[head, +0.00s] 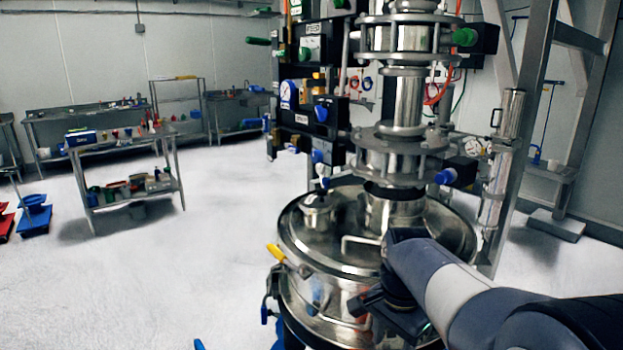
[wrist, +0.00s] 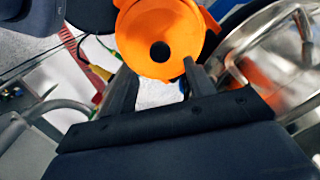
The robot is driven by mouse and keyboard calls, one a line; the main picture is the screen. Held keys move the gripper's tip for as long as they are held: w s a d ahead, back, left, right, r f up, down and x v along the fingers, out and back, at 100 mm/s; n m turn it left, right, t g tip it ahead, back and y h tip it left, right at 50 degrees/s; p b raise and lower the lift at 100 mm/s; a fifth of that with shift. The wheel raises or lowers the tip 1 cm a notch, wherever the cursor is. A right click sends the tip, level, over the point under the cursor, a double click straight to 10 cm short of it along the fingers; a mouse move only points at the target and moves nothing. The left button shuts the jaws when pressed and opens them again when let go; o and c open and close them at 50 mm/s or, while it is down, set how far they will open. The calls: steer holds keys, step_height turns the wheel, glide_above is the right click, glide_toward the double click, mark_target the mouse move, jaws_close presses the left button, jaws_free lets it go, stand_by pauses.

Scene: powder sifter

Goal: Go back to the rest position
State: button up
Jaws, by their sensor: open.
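My arm reaches in from the lower right of the head view, in front of the steel sifter vessel (head: 330,250). Its end is beside the vessel's front side, and I cannot make out the fingers there. In the wrist view my gripper (wrist: 157,72) is open, with two dark fingers spread apart. An orange round part (wrist: 160,35) with a dark hole is just beyond the fingertips. I cannot tell whether the fingers touch it. Nothing is seen clamped between them.
A steel column with valves (head: 395,95) rises from the vessel, and a metal frame (head: 525,110) stands to its right. A steel cart (head: 127,143) with bottles and tubs stands at left. The pale floor (head: 180,270) between them is clear.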

step_height(320, 180, down, 7)
steer(key=shift+f+b, duration=0.1)
steer(key=shift+b, duration=0.3)
steer(key=shift+r, duration=0.3)
